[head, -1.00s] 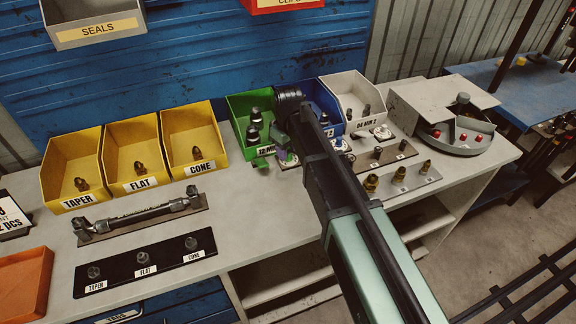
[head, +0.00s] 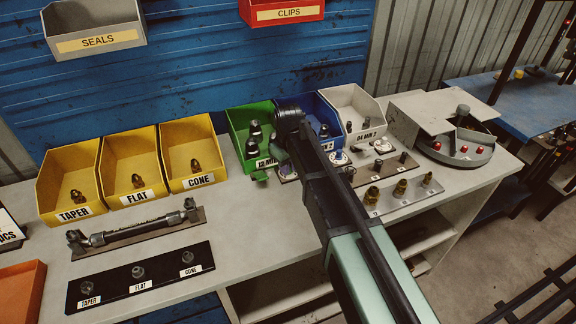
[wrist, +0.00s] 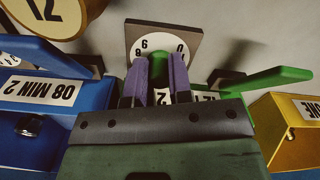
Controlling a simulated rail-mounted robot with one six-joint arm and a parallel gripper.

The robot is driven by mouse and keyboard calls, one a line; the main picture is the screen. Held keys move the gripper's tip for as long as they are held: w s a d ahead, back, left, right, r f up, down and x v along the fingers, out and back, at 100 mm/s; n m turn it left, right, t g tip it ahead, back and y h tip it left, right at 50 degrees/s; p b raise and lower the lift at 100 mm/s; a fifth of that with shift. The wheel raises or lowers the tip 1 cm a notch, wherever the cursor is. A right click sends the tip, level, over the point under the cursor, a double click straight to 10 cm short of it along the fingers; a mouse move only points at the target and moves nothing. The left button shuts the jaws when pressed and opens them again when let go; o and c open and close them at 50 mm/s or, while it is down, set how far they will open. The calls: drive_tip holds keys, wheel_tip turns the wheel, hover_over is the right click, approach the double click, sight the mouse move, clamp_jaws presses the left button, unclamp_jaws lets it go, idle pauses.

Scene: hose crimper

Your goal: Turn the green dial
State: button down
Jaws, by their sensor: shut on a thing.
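In the wrist view, the green dial (wrist: 160,72) stands in front of a square plate with a white numbered face (wrist: 145,48). The two purple fingers of my gripper (wrist: 160,62) are on either side of the dial and shut on it. The digits 9, 8 and 0 show around the fingers. In the head view, my gripper (head: 283,158) is at the front of the green bin (head: 238,130), between it and the blue bin. My arm hides the dial there.
Yellow bins (head: 130,150) stand to the left, with a hose on a stand (head: 135,230) before them. A grey bin (head: 352,103), fittings on plates (head: 400,192) and a round machine (head: 455,148) are to the right.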

drive_tip(key=shift+m, duration=2.7)
drive_tip(key=c, duration=1)
unclamp_jaws()
drive_tip(key=shift+c, duration=0.2)
wheel_tip(320, 180, up, 11)
drive_tip(key=p, duration=1)
drive_tip(key=shift+p, duration=0.4)
